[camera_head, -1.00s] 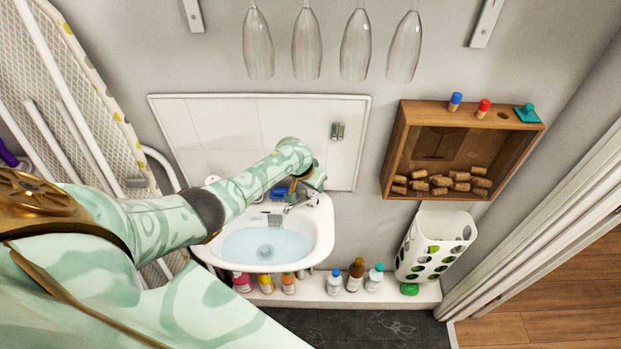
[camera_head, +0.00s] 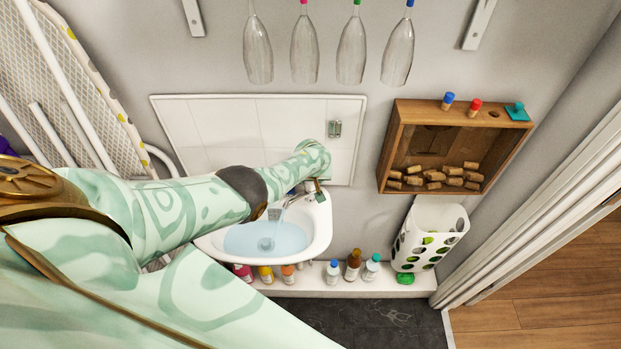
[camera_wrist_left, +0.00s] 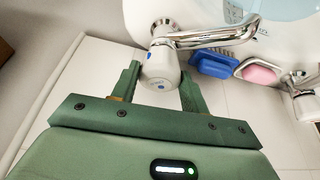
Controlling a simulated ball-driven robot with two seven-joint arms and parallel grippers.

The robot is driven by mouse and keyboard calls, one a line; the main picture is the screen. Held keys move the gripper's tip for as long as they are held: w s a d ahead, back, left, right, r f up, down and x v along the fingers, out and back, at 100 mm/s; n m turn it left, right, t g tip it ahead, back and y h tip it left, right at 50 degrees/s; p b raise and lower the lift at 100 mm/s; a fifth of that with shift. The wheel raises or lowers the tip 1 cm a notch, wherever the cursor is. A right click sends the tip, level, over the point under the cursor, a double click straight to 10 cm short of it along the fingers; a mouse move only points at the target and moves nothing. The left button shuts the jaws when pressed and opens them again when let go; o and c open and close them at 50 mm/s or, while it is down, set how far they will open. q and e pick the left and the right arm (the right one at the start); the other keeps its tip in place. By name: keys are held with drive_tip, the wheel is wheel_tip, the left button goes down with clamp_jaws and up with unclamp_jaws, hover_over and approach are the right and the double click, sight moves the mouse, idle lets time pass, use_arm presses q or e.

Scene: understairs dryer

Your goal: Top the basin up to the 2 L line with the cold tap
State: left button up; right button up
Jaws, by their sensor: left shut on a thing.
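The white basin (camera_head: 317,232) hangs on the wall and holds pale blue water (camera_head: 265,238). Any 2 L line is too small to read. The chrome spout shows in the wrist view (camera_wrist_left: 220,36), reaching over the basin (camera_wrist_left: 185,12). My right gripper is out of view.
A blue brush (camera_wrist_left: 215,64) and pink soap (camera_wrist_left: 260,73) lie behind the spout. Several bottles (camera_head: 352,265) stand on the ledge under the basin. A wooden cork box (camera_head: 452,145) and white holder (camera_head: 430,235) are to the right. Glasses (camera_head: 351,50) hang above.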

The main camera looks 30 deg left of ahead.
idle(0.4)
use_arm(q)
drive_tip(key=o, duration=1)
drive_tip(key=p+v, duration=1.3)
drive_tip(key=v, duration=0.3)
drive_tip(key=shift+d+r, duration=0.1)
drive_tip(key=shift+s, duration=0.1)
